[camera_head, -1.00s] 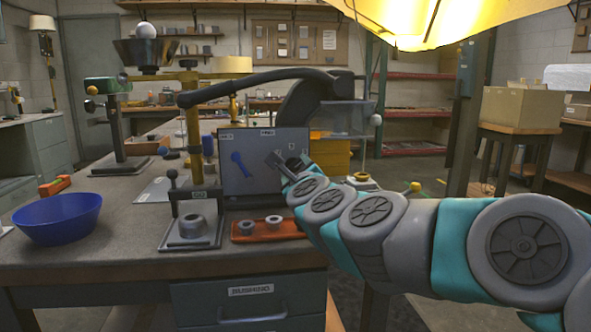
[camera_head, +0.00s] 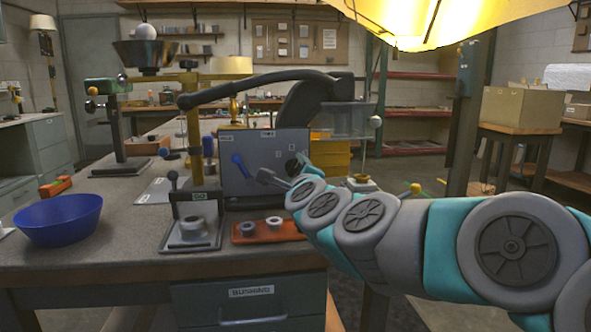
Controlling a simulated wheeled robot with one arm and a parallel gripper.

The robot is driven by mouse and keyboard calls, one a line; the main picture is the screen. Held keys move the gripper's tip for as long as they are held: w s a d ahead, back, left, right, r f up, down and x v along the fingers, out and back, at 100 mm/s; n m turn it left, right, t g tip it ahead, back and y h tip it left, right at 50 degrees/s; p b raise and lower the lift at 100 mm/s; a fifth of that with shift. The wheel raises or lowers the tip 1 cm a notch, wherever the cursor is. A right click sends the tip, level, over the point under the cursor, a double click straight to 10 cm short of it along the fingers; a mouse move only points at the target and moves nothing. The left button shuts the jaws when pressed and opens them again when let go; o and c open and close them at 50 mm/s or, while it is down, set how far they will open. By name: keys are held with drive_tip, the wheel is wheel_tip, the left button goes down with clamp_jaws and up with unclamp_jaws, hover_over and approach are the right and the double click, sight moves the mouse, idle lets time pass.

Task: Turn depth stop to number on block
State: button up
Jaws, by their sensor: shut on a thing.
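My gripper (camera_head: 264,177) is in front of the lower right part of a grey upright panel (camera_head: 255,183) in the head view. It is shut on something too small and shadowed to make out. The panel carries a blue lever (camera_head: 241,166), a dark round part (camera_head: 297,166) partly behind my gripper, and small pale tags. I cannot tell which part is the depth stop. A small press (camera_head: 197,150) with a brass-coloured column stands left of the panel. A dark block (camera_head: 196,196) at its foot bears a small green label, too small to read surely.
A grey bushing (camera_head: 193,227) sits on a plate before the press. An orange tray (camera_head: 245,238) holds two rings. A blue bowl (camera_head: 58,219) stands at the left. A long black arm (camera_head: 245,79) arches above.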

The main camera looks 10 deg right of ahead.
drive_tip(key=n, duration=0.4)
drive_tip(key=shift+n, duration=0.3)
drive_tip(key=n, duration=0.3)
drive_tip(key=shift+f+n, duration=0.15)
drive_tip(key=shift+n, duration=0.25)
drive_tip(key=n+b, duration=0.1)
drive_tip(key=n, duration=0.4)
drive_tip(key=shift+a+f+b, duration=0.1)
drive_tip(key=shift+f+b, duration=0.05)
drive_tip(key=shift+b, duration=0.2)
drive_tip(key=shift+n+b, duration=0.45)
drive_tip(key=shift+n, duration=0.65)
drive_tip(key=o, duration=1.4)
drive_tip(key=shift+c, duration=0.2)
drive_tip(key=shift+s, duration=0.1)
